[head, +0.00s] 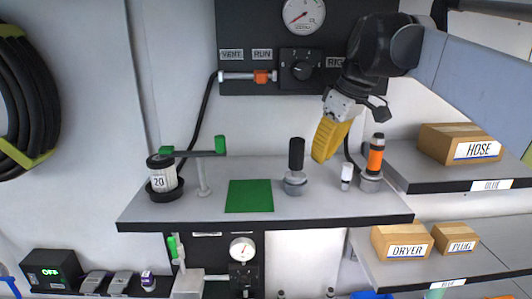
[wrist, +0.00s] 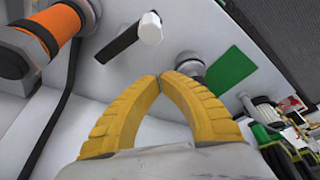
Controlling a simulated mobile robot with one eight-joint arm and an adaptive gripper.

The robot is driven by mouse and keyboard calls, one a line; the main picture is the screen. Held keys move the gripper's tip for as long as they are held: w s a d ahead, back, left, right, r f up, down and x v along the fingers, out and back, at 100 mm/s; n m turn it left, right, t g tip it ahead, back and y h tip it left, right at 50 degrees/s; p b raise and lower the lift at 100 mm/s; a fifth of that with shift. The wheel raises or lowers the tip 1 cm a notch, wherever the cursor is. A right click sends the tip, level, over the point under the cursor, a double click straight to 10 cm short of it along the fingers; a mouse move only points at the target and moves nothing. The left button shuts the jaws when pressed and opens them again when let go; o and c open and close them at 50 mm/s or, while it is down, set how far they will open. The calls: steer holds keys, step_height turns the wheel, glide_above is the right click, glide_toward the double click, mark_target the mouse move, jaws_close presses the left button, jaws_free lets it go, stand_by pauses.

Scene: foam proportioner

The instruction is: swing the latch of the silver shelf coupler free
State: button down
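The silver shelf coupler appears to be the grey-silver fitting (head: 295,184) with an upright black grip (head: 297,153) on the shelf, right of the green mat. Its silver part (wrist: 190,66) shows partly behind my fingertips in the wrist view. I cannot make out its latch clearly. My gripper (head: 319,158) has yellow fingers and hangs above the shelf, just right of the black grip. In the wrist view its fingertips (wrist: 160,77) meet, with nothing between them. I cannot tell whether they touch the coupler.
A white cylinder (head: 347,173) and an orange-banded black fitting (head: 375,160) stand right of my gripper. The green mat (head: 249,196) is bare. A green-ended lever (head: 205,153) and canister (head: 162,174) stand left. A gauge panel (head: 240,45) is behind.

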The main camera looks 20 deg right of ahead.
steer(key=v, duration=0.9)
steer(key=shift+s+d+r, duration=0.15)
steer(key=shift+s+r, duration=0.05)
steer(key=shift+r, duration=0.15)
